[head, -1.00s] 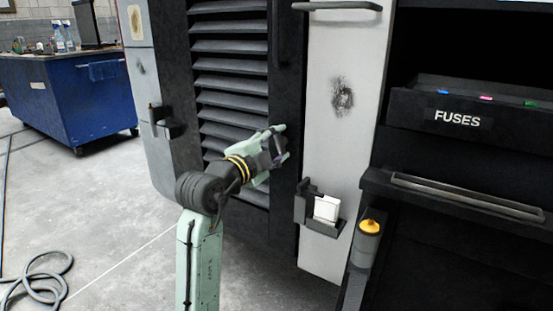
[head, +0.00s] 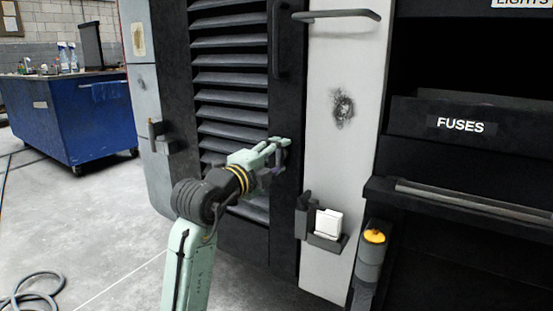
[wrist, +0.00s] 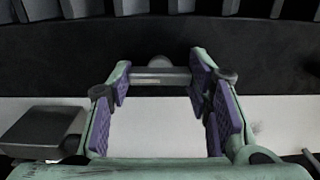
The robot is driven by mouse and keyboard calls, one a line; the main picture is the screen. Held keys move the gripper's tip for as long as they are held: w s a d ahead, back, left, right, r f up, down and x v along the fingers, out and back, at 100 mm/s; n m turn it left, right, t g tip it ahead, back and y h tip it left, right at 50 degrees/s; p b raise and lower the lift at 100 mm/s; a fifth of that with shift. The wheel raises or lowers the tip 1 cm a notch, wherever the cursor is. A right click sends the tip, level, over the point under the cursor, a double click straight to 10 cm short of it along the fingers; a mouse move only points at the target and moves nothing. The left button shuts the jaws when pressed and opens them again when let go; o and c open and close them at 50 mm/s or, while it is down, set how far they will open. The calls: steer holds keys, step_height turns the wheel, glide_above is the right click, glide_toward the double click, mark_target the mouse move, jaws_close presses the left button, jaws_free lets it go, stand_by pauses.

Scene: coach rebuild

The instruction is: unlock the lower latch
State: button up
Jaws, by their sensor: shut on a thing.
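My gripper (head: 282,150) is at the right edge of the dark louvred door (head: 232,100), at about the middle of its height. In the wrist view my gripper (wrist: 160,78) has its purple-padded fingers on both ends of a short grey metal bar, which looks like the lower latch (wrist: 160,76). The bar lies across between the fingertips, against the dark door frame. In the head view the latch is mostly hidden by my fingers, so its turn cannot be told there.
A long dark handle (head: 283,40) stands above on the door frame. Right of it is a white panel (head: 345,150) with a grab bar (head: 336,15) and a small holder (head: 327,241) with white cards. A yellow-topped post (head: 371,255) and the FUSES bin (head: 462,125) are further right.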

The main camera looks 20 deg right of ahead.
steer(key=o, duration=1.1)
steer(key=shift+o, duration=0.2)
steer(key=v, duration=1.2)
